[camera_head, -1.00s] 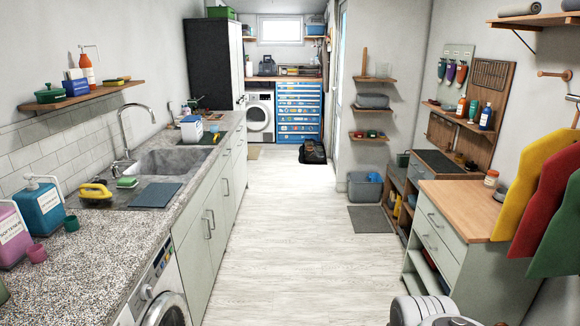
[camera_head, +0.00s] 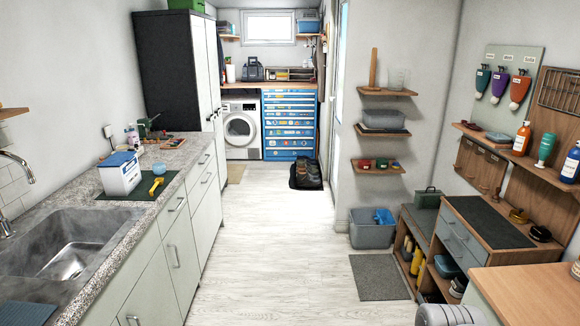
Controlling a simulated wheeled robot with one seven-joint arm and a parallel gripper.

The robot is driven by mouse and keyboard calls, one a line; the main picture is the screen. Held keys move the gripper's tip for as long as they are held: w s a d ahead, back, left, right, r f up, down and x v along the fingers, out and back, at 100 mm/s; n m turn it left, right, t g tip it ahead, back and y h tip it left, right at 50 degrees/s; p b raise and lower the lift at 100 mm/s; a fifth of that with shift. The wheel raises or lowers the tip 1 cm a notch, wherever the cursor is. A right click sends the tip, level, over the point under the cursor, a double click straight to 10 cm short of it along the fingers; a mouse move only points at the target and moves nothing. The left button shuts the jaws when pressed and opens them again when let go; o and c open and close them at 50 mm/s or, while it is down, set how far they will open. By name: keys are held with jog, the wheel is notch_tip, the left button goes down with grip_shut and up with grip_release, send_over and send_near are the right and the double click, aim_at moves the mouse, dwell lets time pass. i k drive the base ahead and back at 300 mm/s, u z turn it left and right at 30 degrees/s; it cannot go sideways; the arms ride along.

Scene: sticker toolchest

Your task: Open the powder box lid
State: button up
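The powder box (camera_head: 121,179) is a white box with a blue band and printing on its front. It stands upright on a dark green mat on the left counter, beyond the sink. Its blue lid (camera_head: 117,159) lies across the top and looks shut. A yellow scoop-like thing (camera_head: 156,186) lies on the mat just right of the box. My gripper is not in view; only a pale, rounded part of my arm shows at the bottom right edge, far from the box.
The sink (camera_head: 70,245) is set in the counter nearer to me. A tray of small things (camera_head: 157,140) sits behind the box. The aisle floor (camera_head: 270,240) is clear. A wooden-topped cabinet (camera_head: 525,295) and a low bench (camera_head: 485,228) stand on the right.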

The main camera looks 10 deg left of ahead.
aim_at(117, 158)
jog(key=u, duration=0.2)
jog(key=i, duration=2)
jog(key=u, duration=1.45)
jog(key=i, duration=1.15)
jog(key=u, duration=1.35)
jog(key=i, duration=0.6)
jog(key=u, duration=0.2)
